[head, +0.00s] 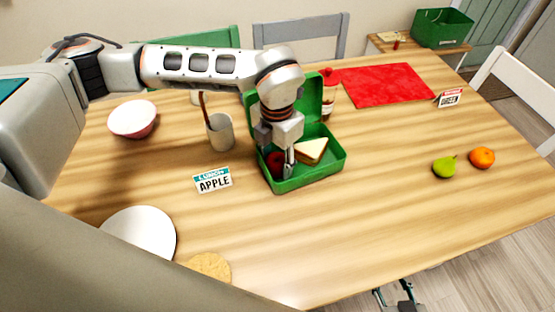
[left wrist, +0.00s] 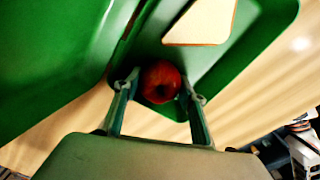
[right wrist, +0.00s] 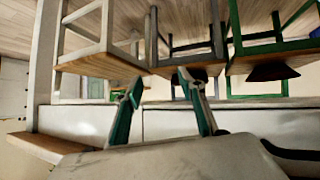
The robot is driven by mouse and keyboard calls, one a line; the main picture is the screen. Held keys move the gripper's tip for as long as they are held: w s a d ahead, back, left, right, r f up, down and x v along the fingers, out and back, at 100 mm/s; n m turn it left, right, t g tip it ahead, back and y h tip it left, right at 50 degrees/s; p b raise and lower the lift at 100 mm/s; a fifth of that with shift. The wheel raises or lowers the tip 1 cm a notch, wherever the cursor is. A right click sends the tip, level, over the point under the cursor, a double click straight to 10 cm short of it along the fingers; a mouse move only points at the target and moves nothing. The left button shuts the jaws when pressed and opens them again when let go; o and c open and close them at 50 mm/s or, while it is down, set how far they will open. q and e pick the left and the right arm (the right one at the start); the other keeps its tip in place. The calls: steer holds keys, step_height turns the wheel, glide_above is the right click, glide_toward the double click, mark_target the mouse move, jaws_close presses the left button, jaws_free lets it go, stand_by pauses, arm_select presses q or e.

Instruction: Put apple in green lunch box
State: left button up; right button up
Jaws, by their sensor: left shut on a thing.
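The green lunch box (head: 310,179) stands open on the table, its lid raised at the back. My left gripper (head: 288,165) reaches down into its left part and is shut on the red apple (head: 276,162). In the left wrist view the apple (left wrist: 161,82) sits between the two fingers, inside the green walls. A sandwich (head: 312,150) lies in the box to the right of the apple. My right gripper (right wrist: 158,86) is open and empty, away from the box, below the table's front edge.
An "APPLE" sign (head: 213,180) stands left of the box; a cup (head: 221,133) and bowl (head: 132,119) are behind it. A white plate (head: 142,234) is front left. A jar (head: 329,97) stands behind the box. A pear (head: 444,167) and an orange (head: 482,157) lie right.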

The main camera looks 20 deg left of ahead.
mark_target(277, 158)
arm_select(q)
steer(key=shift+f, duration=0.1)
steer(key=o, duration=1.1)
step_height(277, 158, up, 11)
steer(key=shift+r+p, duration=0.1)
steer(key=shift+p, duration=0.5)
steer(key=shift+r, duration=0.5)
